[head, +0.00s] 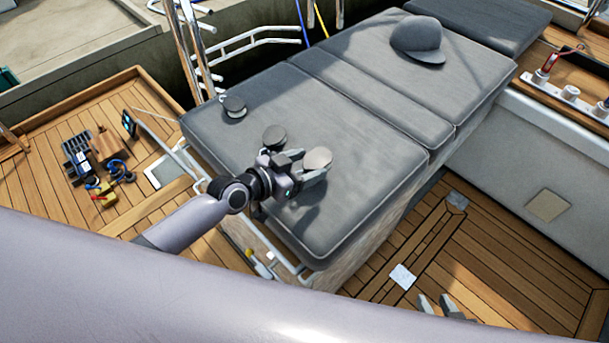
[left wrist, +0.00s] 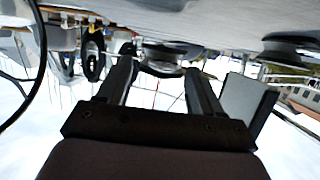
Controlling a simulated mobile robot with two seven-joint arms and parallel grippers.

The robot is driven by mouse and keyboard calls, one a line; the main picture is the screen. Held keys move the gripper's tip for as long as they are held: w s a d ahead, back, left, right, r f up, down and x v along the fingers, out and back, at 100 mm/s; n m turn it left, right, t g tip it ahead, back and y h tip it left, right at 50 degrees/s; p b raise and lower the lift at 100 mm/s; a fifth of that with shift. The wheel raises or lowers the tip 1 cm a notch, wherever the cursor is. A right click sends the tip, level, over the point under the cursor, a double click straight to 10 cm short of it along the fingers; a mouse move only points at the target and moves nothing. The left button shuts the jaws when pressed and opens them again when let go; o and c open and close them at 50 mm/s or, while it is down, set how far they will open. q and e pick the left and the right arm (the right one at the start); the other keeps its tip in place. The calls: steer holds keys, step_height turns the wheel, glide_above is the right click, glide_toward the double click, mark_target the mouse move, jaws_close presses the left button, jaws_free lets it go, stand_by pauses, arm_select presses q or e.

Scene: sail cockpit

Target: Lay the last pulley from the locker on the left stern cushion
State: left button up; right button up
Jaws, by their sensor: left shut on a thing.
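My left gripper (head: 312,176) is shut on a pulley (head: 317,157) with a pale round face, above the near end of the grey stern cushion (head: 375,150). The held pulley also shows between the two fingers in the left wrist view (left wrist: 165,58). Whether it touches the cushion is unclear. One dark pulley (head: 233,106) lies near the cushion's far left edge. Another dark round piece (head: 273,137), apparently a pulley, shows just behind the gripper. My right gripper (head: 438,304) shows only its fingertips at the bottom; they are apart with nothing visible between them. The locker's inside cannot be made out.
A grey cap (head: 418,38) lies on the farther cushions. Several tools and small parts (head: 95,165) lie on the wooden surface at left. Metal rails (head: 250,40) stand behind the cushion. A pale square (head: 401,276) lies on the wooden floor at right.

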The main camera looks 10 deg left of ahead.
arm_select(q)
step_height(320, 180, down, 3)
steer(key=shift+f+b, duration=0.15)
steer(key=shift+b, duration=0.4)
steer(key=shift+f+b, duration=0.25)
steer(key=shift+b, duration=0.05)
steer(key=o, duration=1.2)
steer(key=shift+c, duration=0.2)
steer(key=shift+r, duration=0.1)
